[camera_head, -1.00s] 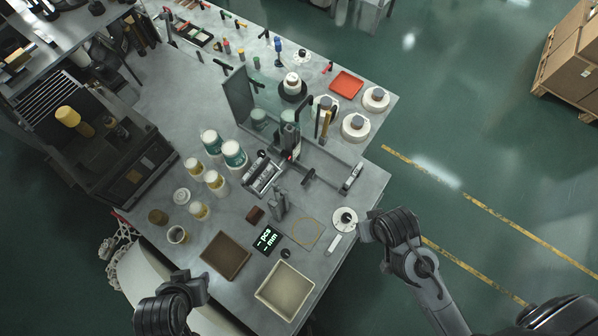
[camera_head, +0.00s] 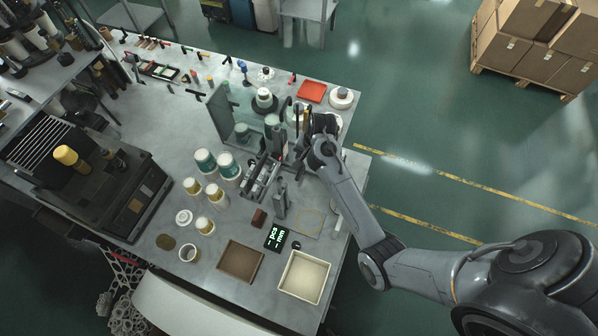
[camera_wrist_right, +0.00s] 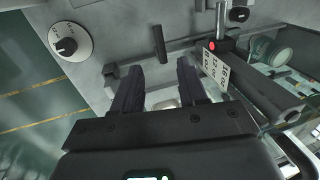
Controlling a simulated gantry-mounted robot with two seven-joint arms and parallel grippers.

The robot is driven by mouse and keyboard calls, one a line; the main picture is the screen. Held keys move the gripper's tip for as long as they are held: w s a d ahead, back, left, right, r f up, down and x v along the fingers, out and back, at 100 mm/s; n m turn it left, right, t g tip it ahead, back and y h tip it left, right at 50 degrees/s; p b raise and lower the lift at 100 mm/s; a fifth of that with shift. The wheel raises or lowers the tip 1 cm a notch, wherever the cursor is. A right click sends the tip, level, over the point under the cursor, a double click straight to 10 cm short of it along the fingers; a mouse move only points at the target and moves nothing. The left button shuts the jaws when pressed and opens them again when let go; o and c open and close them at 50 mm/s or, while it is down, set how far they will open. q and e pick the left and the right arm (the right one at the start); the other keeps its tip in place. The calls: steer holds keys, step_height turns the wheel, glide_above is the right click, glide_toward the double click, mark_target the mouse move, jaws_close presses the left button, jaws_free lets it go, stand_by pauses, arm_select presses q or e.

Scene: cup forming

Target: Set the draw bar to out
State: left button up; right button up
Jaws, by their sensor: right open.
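The forming rig (camera_head: 262,176) stands on the grey workbench (camera_head: 150,85), with a clear upright panel (camera_head: 220,112) behind it. My right gripper (camera_wrist_right: 160,80) is open and empty at the rig's right end; my arm hides much of that end in the head view. In the wrist view a dark bar (camera_wrist_right: 160,44) stands beyond the fingertips, apart from them. A red-tipped post (camera_wrist_right: 213,44) and a marked white plate (camera_wrist_right: 215,66) are right of the fingers. I cannot tell surely which part is the draw bar, or its setting. My left gripper is out of view.
A dial knob (camera_wrist_right: 67,44) on a white disc is at the wrist view's upper left. Several cups (camera_head: 205,160) stand left of the rig. A brown tray (camera_head: 240,261), a cream tray (camera_head: 304,277) and a lit display (camera_head: 276,238) lie in front. A red tray (camera_head: 312,92) lies behind.

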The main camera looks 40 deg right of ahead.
mark_target(299, 174)
steer(key=f, duration=0.3)
steer(key=w+f, duration=0.1)
steer(key=f, duration=0.2)
steer(key=a+f+p, duration=0.1)
steer(key=f, duration=0.2)
steer(key=shift+w+f, duration=0.25)
steer(key=shift+f, duration=0.15)
jaws_close()
